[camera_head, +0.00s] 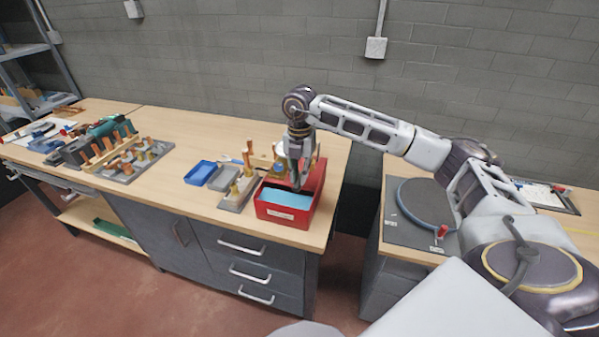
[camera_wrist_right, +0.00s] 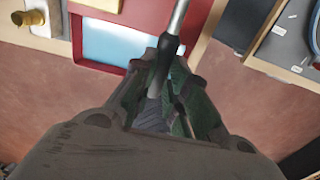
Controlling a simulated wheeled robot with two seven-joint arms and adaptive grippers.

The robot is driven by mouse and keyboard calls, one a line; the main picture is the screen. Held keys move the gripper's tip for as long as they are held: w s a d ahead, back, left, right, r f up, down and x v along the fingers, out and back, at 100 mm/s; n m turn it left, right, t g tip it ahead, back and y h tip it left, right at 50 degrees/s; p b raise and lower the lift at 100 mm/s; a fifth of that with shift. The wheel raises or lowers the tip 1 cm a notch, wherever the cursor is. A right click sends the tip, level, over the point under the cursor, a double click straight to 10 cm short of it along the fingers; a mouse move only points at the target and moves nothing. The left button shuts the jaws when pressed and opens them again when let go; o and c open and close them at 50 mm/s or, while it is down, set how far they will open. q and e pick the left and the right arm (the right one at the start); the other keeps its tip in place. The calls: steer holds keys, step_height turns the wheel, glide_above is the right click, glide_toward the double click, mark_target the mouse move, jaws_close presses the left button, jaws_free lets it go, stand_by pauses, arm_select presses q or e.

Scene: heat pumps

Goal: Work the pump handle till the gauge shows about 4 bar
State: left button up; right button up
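The test pump is a red open tank (camera_head: 286,215) with light blue liquid in it, on the right end of the left bench. It also shows in the right wrist view (camera_wrist_right: 152,12). My right gripper (camera_head: 297,178) reaches down over the tank. In the right wrist view, the pump handle (camera_wrist_right: 177,20) is a metal rod with a dark grip. The grip runs between the fingers of my right gripper (camera_wrist_right: 168,85), which look closed around it. A small round gauge (camera_head: 279,149) seems to show behind the gripper; its reading is too small to tell. My left gripper is out of view.
Brass fittings on a grey block (camera_head: 238,192) stand close left of the tank, with a blue tray (camera_head: 200,173) beyond. A rack of copper pieces (camera_head: 128,158) stands farther left. A gap separates this bench from the right bench, which carries a round dark disc (camera_head: 427,203).

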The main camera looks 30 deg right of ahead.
steer(key=shift+f+b, duration=0.45)
steer(key=shift+f, duration=0.25)
stand_by(1.3)
step_height(320, 180, up, 12)
steer(key=p, duration=0.7)
stand_by(0.7)
steer(key=shift+f, duration=0.1)
stand_by(1.8)
